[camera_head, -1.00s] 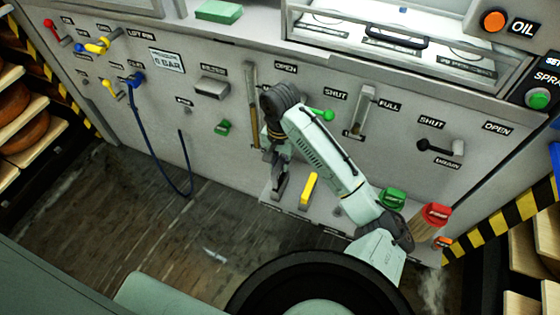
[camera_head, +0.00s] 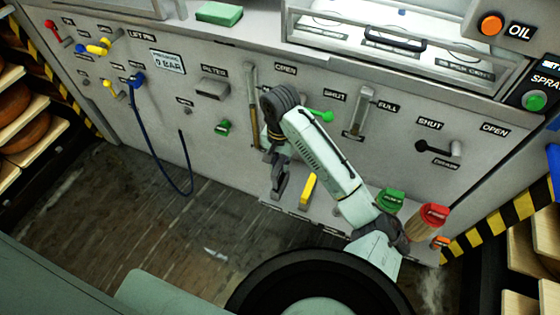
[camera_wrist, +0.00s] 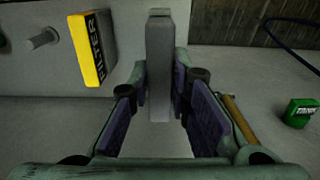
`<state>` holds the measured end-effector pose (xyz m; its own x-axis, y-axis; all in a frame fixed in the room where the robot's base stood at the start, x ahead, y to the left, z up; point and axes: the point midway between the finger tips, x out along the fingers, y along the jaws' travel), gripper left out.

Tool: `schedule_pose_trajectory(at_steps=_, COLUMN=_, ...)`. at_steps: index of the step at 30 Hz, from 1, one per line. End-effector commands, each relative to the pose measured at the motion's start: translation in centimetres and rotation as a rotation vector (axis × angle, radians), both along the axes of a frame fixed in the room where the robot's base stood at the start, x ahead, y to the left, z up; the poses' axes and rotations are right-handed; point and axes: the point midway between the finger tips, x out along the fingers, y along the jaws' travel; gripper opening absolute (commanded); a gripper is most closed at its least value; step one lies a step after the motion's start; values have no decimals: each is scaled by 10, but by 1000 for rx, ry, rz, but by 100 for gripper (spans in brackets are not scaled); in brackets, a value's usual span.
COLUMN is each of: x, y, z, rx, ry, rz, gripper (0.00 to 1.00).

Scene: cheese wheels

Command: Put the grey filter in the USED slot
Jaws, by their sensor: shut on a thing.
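My gripper (camera_head: 279,178) is low in front of the machine panel, over the left end of the low ledge (camera_head: 328,213). In the wrist view my gripper (camera_wrist: 162,118) has its two pads on either side of the grey filter (camera_wrist: 159,65), a plain upright grey block that extends beyond the fingertips. The yellow filter (camera_head: 308,189) stands on the ledge just right of my gripper. It also shows in the wrist view (camera_wrist: 92,52), with FILTER written on its side. I cannot make out a USED label; the small labels along the ledge are unreadable.
Green (camera_head: 390,199) and red (camera_head: 433,214) handled items stand at the ledge's right end. A blue hose (camera_head: 160,175) hangs at the left. A labelled grey panel piece (camera_head: 212,87) and a small green tag (camera_head: 222,128) are on the panel. The floor left of the ledge is mostly clear.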

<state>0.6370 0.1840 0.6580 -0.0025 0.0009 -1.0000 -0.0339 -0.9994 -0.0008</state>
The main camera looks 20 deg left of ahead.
Motion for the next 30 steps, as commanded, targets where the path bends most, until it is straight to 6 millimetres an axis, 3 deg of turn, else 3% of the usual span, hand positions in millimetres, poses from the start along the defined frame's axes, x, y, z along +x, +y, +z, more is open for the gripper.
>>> schedule_pose_trajectory(at_steps=14, x=0, y=0, z=0, rx=0, ry=-1, rz=0, gripper=0)
schedule_pose_trajectory(at_steps=30, x=0, y=0, z=-13, rx=0, ry=0, rz=-1, gripper=0)
